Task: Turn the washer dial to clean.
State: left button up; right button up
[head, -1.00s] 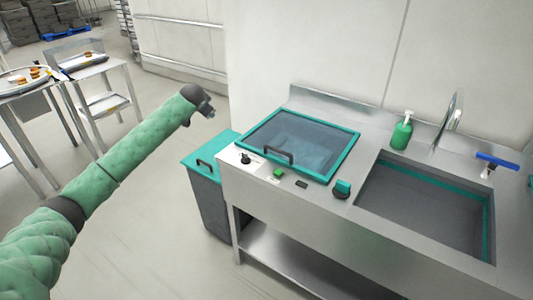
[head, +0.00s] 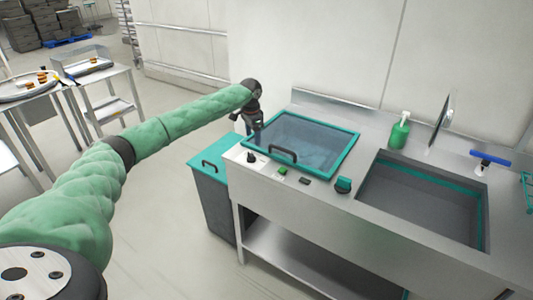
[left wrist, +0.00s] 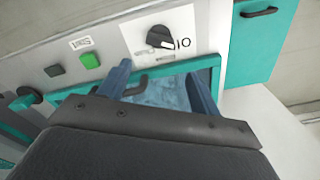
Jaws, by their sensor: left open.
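The washer dial is a black knob (head: 251,157) on a white label plate at the left front of the steel counter. In the left wrist view the dial (left wrist: 158,38) sits beside printed marks, with its white pointer line toward the lower right. My left gripper (head: 255,128) hangs just above and behind the dial, over the left edge of the washer's teal-framed lid (head: 345,160). Its two blue fingers (left wrist: 160,82) are apart with nothing between them, and they do not touch the dial. My right gripper is not in view.
A green button (head: 282,170), a dark switch (head: 304,180) and a teal knob (head: 343,185) line the counter front. The lid handle (head: 283,154) stands up close to the dial. A sink (head: 420,205) and soap bottle (head: 400,131) are right; a teal-lidded bin (head: 210,162) is left.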

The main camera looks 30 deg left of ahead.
aim_at(252, 153)
pick_arm(q)
jog(key=shift+s+a, duration=0.1)
jog(key=shift+s, duration=0.3)
jog(key=shift+f, duration=0.15)
jog(key=shift+w+f+m+p, duration=0.1)
jog(key=shift+f+m+p, duration=0.25)
jog(key=shift+f, duration=0.3)
jog(key=shift+f+p, duration=1.25)
jog(key=shift+f, duration=1.95)
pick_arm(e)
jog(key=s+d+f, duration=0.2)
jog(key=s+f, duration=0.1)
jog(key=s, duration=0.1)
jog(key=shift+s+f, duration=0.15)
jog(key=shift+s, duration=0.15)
pick_arm(q)
jog(key=c, duration=1)
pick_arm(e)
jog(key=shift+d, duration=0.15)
